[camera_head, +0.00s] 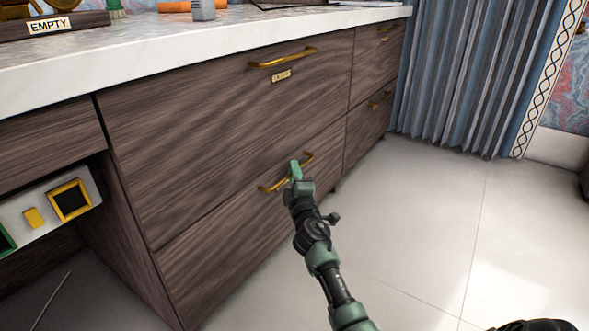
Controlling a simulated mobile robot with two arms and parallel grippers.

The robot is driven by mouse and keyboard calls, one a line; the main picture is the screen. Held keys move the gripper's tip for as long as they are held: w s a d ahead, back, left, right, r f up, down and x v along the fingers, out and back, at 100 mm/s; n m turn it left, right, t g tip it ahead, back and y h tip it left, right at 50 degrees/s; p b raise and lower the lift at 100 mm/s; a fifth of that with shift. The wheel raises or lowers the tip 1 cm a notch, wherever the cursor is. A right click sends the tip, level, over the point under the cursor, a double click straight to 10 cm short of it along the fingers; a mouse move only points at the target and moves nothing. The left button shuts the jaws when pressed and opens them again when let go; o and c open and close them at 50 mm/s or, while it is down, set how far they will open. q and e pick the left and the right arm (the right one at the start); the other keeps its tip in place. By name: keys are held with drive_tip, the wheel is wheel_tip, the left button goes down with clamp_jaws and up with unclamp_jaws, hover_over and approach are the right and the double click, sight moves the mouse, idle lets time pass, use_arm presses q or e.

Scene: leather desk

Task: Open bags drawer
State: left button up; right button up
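A dark wood cabinet under a white top has a wide upper drawer (220,135) with a gold handle (283,59) and a small label (281,76) too small to read surely. Below it is a wide lower drawer (235,250) with its own gold handle (270,188); no label shows on it. Both drawers look shut. My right gripper (296,171), green and black, is at the lower handle and covers its middle. I cannot tell whether its fingers close around the bar or only overlap it in the view. My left gripper is not in view.
Narrower drawers with gold handles (380,100) are farther right. Blue curtains (470,80) hang beyond them. A panel with coloured frames (70,200) stands at the left below the desk. An "EMPTY" sign (52,25) is on top.

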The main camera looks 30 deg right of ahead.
drive_tip(key=shift+a, duration=0.1)
clamp_jaws()
drive_tip(key=shift+s, duration=0.1)
idle(1.1)
